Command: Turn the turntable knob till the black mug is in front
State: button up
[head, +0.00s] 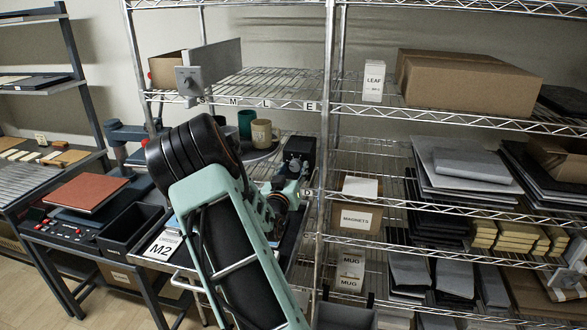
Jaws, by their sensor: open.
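The grey turntable (262,155) is on the rack's middle level, partly hidden behind my raised arm. A beige mug (261,133) and a dark green mug (245,121) stand on it, the green one farther back. A small dark shape (220,121) shows just left of the green mug; I cannot tell whether it is the black mug. I cannot make out the turntable knob.
A black bin (130,228) and a red-topped press (88,192) are on the left bench. The right shelves hold boxes and dark sheets. Wire shelving is overhead.

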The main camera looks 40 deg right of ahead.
jog(key=shift+d, duration=0.1)
jog(key=shift+c, duration=0.4)
jog(key=c, duration=1.1)
jog(key=shift+o, duration=0.2)
